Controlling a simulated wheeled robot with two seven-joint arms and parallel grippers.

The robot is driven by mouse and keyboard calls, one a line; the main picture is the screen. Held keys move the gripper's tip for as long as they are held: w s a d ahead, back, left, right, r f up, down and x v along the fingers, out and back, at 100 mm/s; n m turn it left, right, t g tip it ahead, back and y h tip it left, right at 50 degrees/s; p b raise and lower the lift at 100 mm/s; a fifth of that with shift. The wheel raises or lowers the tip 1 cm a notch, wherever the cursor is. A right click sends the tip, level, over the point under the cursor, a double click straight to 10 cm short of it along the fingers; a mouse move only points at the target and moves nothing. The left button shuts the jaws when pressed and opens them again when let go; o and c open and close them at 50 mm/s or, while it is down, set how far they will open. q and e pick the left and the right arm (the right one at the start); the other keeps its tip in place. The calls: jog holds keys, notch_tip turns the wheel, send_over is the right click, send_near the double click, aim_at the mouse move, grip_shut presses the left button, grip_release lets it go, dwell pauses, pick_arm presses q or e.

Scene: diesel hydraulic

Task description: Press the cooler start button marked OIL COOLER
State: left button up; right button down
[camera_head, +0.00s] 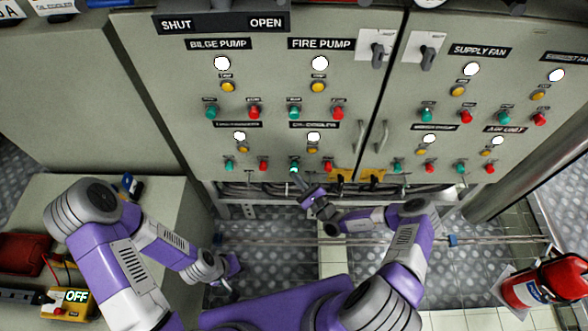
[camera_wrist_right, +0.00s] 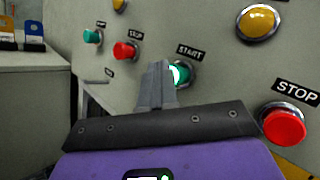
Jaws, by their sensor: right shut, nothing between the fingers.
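The grey panel (camera_head: 270,90) has a lower group whose plate (camera_head: 314,124) appears to read OIL COOLER, though the text is blurred. Below it are a green button (camera_head: 294,169) and a red button (camera_head: 328,163). In the right wrist view the green button (camera_wrist_right: 186,74) under a START label shows a bright glow, and the red STOP button (camera_wrist_right: 284,126) is to its right. My right gripper (camera_wrist_right: 157,68) is shut and empty, its tip overlapping the green button's left edge; contact cannot be told. My left gripper (camera_head: 232,265) hangs low, away from the panel; its jaws are unclear.
Another green button (camera_head: 229,163) and red button (camera_head: 263,166) lie to the left. Pipes (camera_head: 260,190) run below the panel. A cabinet (camera_head: 165,215) stands at left, and a red extinguisher (camera_head: 545,285) stands at right.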

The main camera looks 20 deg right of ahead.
jog(key=shift+s+a+p, duration=0.2)
jog(key=shift+s+p, duration=0.1)
jog(key=shift+s, duration=0.35)
jog(key=s+p, duration=0.1)
jog(key=s, duration=0.1)
jog(key=s+a+p, duration=0.1)
jog(key=s, duration=0.2)
jog(key=shift+a+p, duration=0.2)
jog(key=shift+p, duration=0.15)
jog(key=shift+w, duration=0.1)
dwell(0.4)
